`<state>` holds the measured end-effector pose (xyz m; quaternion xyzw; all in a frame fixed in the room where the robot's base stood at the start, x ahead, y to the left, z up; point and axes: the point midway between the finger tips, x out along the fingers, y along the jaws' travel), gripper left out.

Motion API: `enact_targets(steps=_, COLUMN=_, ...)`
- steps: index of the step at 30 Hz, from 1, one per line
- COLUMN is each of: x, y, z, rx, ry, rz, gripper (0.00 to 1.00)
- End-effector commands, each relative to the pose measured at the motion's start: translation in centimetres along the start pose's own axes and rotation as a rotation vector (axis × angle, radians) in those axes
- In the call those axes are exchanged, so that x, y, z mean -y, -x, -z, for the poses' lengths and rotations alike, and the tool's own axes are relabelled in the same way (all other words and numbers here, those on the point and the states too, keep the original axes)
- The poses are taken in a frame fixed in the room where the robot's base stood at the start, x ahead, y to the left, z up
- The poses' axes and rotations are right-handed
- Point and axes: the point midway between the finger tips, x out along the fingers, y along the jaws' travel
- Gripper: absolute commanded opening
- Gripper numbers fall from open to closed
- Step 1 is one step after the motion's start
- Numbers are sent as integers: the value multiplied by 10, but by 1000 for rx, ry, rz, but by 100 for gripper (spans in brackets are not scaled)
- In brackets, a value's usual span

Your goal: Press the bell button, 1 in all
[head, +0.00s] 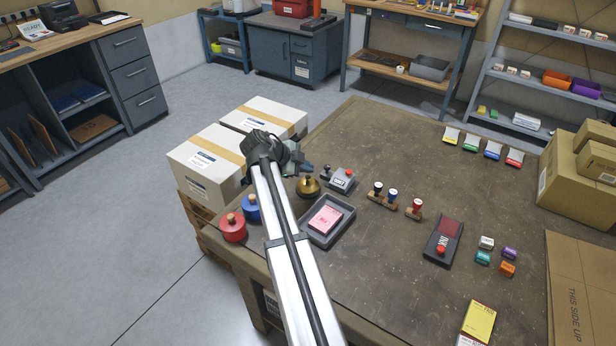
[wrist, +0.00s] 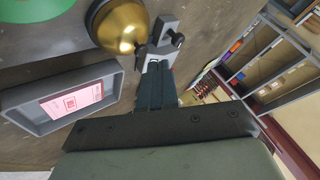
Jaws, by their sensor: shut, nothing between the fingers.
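The brass bell (head: 308,188) is a round golden dome on the table, near its left edge. In the wrist view its dome (wrist: 120,28) shows at the top, and its top button is not clear there. My gripper (head: 305,169) is shut and empty, just beyond the bell in the head view and partly hidden by my arm. In the wrist view the closed fingers (wrist: 158,68) point up the picture, beside and below the dome. They look apart from it; their height over the table is hard to tell.
A grey device with a red button (head: 342,180) stands right of the bell. A grey tray (head: 345,222) with a pink pad lies in front. Stamps (head: 392,196) stand to the right. The table's middle is mostly clear.

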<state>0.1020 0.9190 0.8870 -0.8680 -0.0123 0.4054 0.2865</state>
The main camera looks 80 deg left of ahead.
Motion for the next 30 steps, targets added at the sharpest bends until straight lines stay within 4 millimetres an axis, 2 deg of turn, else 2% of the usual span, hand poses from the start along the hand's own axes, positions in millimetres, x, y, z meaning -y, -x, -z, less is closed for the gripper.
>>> enact_targets(steps=30, x=-4, y=-6, z=-4, rx=0, ry=0, rz=0, gripper=0)
